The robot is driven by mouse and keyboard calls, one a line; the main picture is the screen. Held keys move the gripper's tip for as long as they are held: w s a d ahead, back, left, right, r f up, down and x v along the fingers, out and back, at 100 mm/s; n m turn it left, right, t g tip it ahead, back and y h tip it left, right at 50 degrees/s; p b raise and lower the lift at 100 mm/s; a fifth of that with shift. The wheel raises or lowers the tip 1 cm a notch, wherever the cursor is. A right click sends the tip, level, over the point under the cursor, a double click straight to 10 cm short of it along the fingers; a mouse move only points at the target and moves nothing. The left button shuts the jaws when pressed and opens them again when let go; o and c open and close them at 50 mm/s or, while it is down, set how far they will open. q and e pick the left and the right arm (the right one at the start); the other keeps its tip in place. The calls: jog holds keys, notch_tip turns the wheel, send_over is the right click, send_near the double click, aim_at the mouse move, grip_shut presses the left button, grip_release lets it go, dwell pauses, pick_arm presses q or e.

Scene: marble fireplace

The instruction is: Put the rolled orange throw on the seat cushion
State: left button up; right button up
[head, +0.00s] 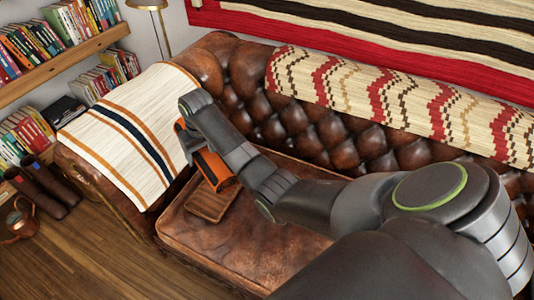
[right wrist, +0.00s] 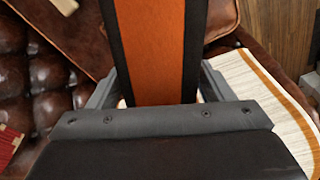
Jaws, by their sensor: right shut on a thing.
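The rolled orange throw (head: 215,169), orange with dark edges, is above the left end of the brown leather seat cushion (head: 235,245). My right gripper (head: 188,142) is shut on it, with the arm reaching in from the right. In the right wrist view the throw (right wrist: 150,50) runs up from between the fingers as an orange strip with black bands. The wrist and forearm hide part of it. I cannot tell whether its lower end touches the seat. My left gripper is not in view.
A flat brown leather piece (head: 212,201) lies on the seat beside the throw. A striped cream blanket (head: 130,135) covers the left armrest. A patterned blanket (head: 400,100) lies along the tufted backrest. Bookshelves (head: 62,65) stand at left. The seat's front stretch is clear.

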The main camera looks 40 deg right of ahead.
jog(key=s+d+f+n+b, duration=0.2)
jog(key=s+d+f+n, duration=0.1)
jog(key=s+d+f, duration=0.75)
jog(key=n+g+b, duration=0.1)
jog(key=n+b, duration=0.2)
send_over(286, 229)
notch_tip(286, 229, down, 11)
jog(key=shift+f, duration=0.1)
notch_tip(286, 229, down, 3)
jog(key=shift+f+b, duration=0.2)
jog(key=shift+b, duration=0.5)
jog(key=shift+f, duration=0.35)
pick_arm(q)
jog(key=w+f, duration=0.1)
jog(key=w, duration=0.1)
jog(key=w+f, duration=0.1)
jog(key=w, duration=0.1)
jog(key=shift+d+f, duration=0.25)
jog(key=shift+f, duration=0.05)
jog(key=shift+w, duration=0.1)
pick_arm(e)
jog(key=o, duration=1.8)
jog(key=shift+f, duration=0.1)
jog(key=shift+c, duration=0.2)
